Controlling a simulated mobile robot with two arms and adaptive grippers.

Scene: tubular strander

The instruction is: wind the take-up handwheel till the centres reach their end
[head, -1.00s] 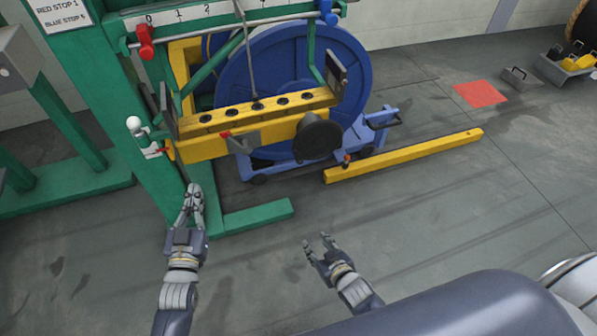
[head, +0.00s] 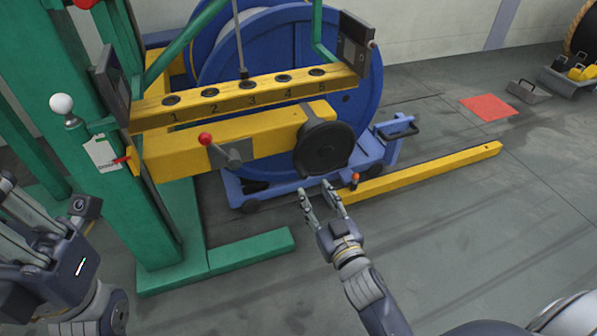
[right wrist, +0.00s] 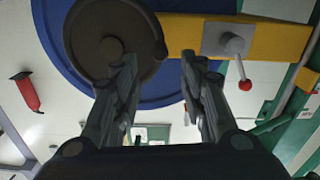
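The black handwheel (head: 323,147) stands at the right end of the yellow beam (head: 232,143), in front of the blue reel (head: 358,95). It also shows in the right wrist view (right wrist: 105,42). My right gripper (head: 316,189) is just below the handwheel in the head view. In the right wrist view its fingers (right wrist: 158,60) are apart with nothing between them, the left fingertip overlapping the wheel's lower edge in the picture; contact is unclear. My left gripper (head: 22,225) is at the left edge, partly cut off, its opening unclear. I cannot make out the centres.
A red-knobbed lever (head: 218,150) sticks out of the beam left of the wheel. A small orange-tipped peg (head: 354,181) is below the wheel. A numbered yellow bar (head: 245,97) crosses above.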

